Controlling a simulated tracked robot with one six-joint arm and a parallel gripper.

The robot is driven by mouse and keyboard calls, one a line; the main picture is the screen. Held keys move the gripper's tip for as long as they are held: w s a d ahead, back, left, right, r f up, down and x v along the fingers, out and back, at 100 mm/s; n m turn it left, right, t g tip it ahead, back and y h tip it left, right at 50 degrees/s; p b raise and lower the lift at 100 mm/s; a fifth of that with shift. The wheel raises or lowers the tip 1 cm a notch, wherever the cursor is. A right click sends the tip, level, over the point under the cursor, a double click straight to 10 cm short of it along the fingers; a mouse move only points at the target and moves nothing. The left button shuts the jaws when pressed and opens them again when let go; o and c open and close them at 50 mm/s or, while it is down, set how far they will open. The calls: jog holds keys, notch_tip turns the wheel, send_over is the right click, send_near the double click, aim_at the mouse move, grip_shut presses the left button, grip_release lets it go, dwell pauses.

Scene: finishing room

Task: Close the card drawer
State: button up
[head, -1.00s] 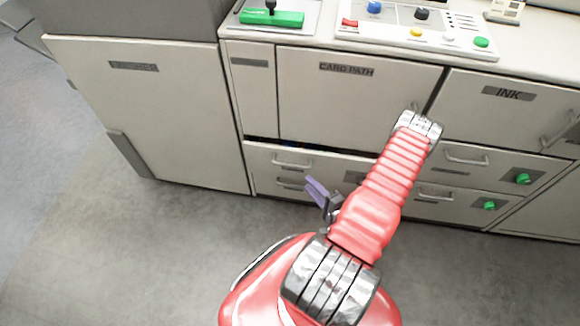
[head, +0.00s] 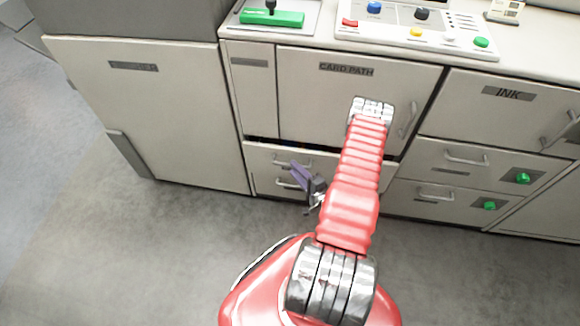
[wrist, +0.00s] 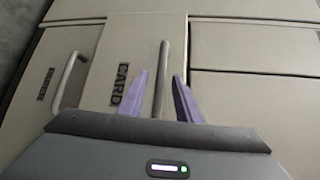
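The card drawer (head: 264,157) is the upper drawer below the CARD PATH door in the head view. A dark gap with faint coloured specks runs above its front, so it looks slightly open. In the wrist view its front carries a CARD label (wrist: 124,86) and a bar handle (wrist: 162,72). My gripper (wrist: 160,95) is open, with one purple finger on each side of the handle. Whether the fingers touch the handle or the front is unclear. In the head view my gripper (head: 307,176) is in front of the drawer, and my arm hides the drawer's right part.
A lower drawer with a handle (head: 288,183) is below; its handle also shows in the wrist view (wrist: 68,82). The CARD PATH door (head: 320,100) is above. Drawers with green knobs (head: 523,178) stand at the right. The floor (head: 150,240) at left is clear.

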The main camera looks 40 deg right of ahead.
jog(key=shift+w+d+f, duration=0.1)
jog(key=shift+w+f, duration=0.05)
jog(key=shift+w, duration=0.75)
jog(key=shift+w+d+f, duration=0.1)
jog(key=shift+w, duration=0.8)
grip_shut()
jog(key=shift+f, duration=0.1)
